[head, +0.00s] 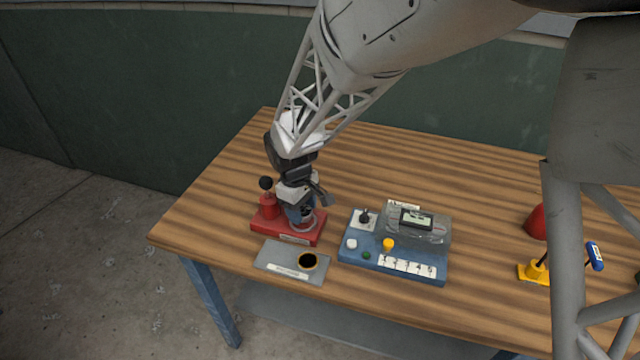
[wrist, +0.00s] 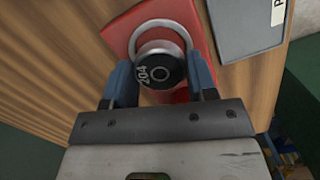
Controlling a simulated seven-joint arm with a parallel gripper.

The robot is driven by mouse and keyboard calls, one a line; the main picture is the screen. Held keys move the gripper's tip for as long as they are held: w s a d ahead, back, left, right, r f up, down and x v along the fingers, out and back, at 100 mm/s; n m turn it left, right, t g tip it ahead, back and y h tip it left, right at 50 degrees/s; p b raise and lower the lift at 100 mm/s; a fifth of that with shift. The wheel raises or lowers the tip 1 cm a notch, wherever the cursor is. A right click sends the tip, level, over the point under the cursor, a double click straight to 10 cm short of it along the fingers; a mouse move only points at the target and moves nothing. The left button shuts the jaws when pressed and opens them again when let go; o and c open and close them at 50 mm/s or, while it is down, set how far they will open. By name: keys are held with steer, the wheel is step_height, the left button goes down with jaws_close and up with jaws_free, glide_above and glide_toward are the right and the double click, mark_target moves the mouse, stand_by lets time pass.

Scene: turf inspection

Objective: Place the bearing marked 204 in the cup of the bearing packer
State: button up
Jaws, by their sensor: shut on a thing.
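The bearing (wrist: 160,66) is a dark disc with "204" in white on its face, seen in the wrist view. My gripper (wrist: 161,80) is shut on it, with a blue finger on each side. The bearing packer (head: 288,226) is a red base at the left of the table, and its red body also shows in the wrist view (wrist: 201,30). The packer's cup, a grey ring (wrist: 152,24), shows around the upper edge of the bearing. I cannot tell whether the bearing rests in the cup or is held above it. In the head view my gripper (head: 302,220) is over the cup.
A grey plate (head: 275,257) with a dark round hole lies in front of the packer. A blue instrument box (head: 395,262) with a display and knobs stands to the right. A red cone (head: 537,222) and a yellow-based tool with a blue handle (head: 535,271) are farther right.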

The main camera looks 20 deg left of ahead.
mark_target(302, 211)
steer(key=shift+f, duration=0.85)
steer(key=shift+f, duration=0.4)
steer(key=shift+s+d+f, duration=0.15)
steer(key=shift+f, duration=0.35)
steer(key=o, duration=0.9)
steer(key=shift+r, duration=0.15)
steer(key=shift+o, duration=0.6)
step_height(302, 211, up, 13)
steer(key=a, duration=0.1)
steer(key=shift+w+a+r, duration=0.2)
steer(key=shift+w+a, duration=0.1)
steer(key=shift+w, duration=0.1)
